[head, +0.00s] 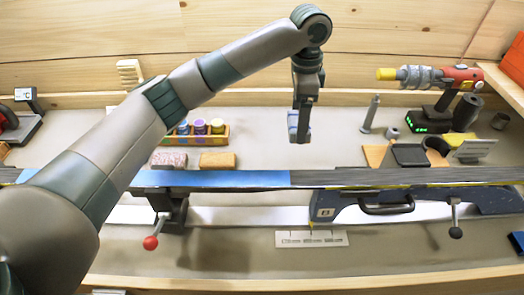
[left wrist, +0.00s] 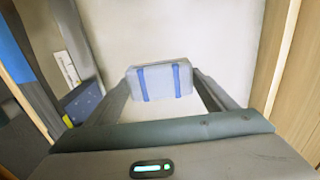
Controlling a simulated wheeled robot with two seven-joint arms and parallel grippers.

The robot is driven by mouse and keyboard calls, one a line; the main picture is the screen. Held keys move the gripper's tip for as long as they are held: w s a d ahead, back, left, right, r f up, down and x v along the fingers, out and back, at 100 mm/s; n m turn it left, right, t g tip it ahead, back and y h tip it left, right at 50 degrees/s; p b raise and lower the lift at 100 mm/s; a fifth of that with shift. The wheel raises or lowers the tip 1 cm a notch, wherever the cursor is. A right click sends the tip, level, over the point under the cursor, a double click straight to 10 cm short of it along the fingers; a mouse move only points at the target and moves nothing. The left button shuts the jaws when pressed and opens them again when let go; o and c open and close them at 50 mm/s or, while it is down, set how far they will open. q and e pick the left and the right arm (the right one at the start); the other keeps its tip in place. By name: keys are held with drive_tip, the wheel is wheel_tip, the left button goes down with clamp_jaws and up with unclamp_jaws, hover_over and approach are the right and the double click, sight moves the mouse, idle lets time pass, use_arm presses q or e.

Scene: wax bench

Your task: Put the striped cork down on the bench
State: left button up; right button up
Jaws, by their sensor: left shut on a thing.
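The striped cork (left wrist: 160,84) is a pale grey block with two blue bands. In the left wrist view it sits between the fingertips of my left gripper (left wrist: 162,90), which is shut on it. In the head view my left gripper (head: 300,122) points down over the bench (head: 330,150), behind the long ski, and the cork (head: 292,124) shows partly at its fingers. The pale bench surface lies beyond the cork in the wrist view; I cannot tell how large the gap is. My right gripper is not in view.
A ski (head: 240,179) clamped in vises spans the front. A speckled block (head: 168,160), a brown block (head: 217,160) and a rack of jars (head: 218,138) lie left of the gripper. A tan scraper (head: 375,155) and tools stand right. Bench around the gripper is clear.

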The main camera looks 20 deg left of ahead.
use_arm(q)
drive_tip(key=shift+a+f, duration=0.15)
drive_tip(key=shift+a, duration=0.2)
drive_tip(key=a+f+p, duration=0.1)
drive_tip(key=a+f, duration=0.1)
drive_tip(key=a, duration=0.1)
drive_tip(key=a+f+p, duration=0.1)
drive_tip(key=a+f, duration=0.1)
drive_tip(key=a, duration=0.2)
drive_tip(key=a+f+p, duration=0.2)
drive_tip(key=a, duration=0.1)
drive_tip(key=shift+w+a+f, duration=0.2)
drive_tip(key=shift+a, duration=0.2)
drive_tip(key=shift+f, duration=0.1)
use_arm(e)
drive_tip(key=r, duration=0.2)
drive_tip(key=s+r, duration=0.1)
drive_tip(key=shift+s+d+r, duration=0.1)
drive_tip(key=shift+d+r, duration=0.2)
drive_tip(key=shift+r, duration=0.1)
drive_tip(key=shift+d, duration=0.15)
use_arm(q)
drive_tip(key=shift+f, duration=0.1)
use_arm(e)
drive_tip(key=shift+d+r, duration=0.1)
